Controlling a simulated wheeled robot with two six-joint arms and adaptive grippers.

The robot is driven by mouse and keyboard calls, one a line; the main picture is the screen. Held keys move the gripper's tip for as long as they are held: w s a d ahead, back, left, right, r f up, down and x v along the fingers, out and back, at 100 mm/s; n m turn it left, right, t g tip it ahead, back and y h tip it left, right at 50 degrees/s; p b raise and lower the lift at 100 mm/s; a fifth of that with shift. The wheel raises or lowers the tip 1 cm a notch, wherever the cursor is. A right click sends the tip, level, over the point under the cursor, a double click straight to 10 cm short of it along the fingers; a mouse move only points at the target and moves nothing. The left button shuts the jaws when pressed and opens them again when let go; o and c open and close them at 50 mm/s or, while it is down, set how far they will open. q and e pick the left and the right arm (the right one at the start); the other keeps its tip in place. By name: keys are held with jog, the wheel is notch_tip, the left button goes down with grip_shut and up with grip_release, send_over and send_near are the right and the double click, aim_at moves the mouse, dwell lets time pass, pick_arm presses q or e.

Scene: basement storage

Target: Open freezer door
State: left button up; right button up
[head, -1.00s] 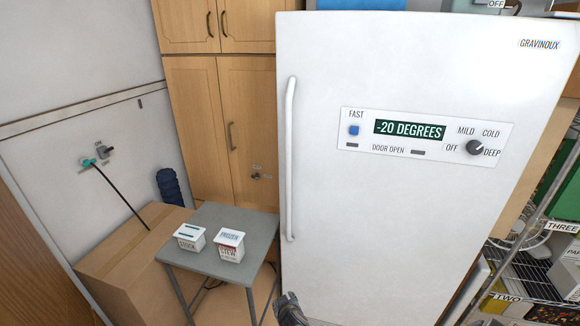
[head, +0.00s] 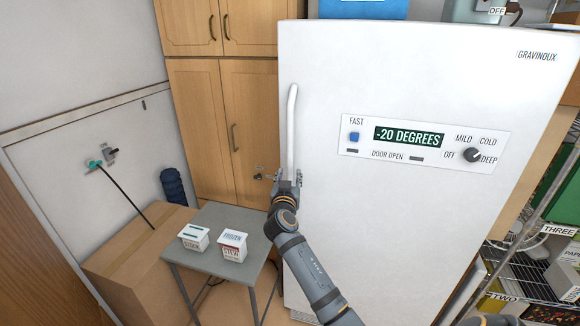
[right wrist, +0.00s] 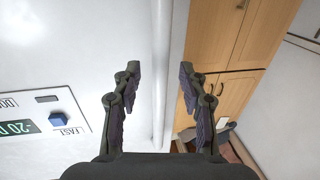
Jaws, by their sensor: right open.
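The white freezer door (head: 400,215) is shut, with a long vertical white handle (head: 291,125) along its left edge. The handle (right wrist: 160,75) also shows in the right wrist view, running between the spread fingers. My right gripper (head: 288,180) is at the lower part of the handle, open, with a finger on either side and not closed on it. In the right wrist view the right gripper (right wrist: 158,90) shows clear gaps between its fingers and the handle. The handle's lower end is hidden behind my right gripper. My left gripper is not in view.
A small grey table (head: 215,262) left of the freezer holds two small white tubs (head: 233,246). A cardboard box (head: 130,255) and wooden cabinets (head: 230,120) stand beside and behind it. Wire shelves (head: 530,265) are on the right. The control panel (head: 425,143) is on the door.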

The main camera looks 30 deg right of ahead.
aim_at(289, 172)
jog(key=x, duration=0.4)
jog(key=shift+p, duration=0.35)
jog(key=shift+d, duration=0.1)
jog(key=shift+c, duration=0.2)
grip_shut()
jog(key=shift+w+f, duration=0.1)
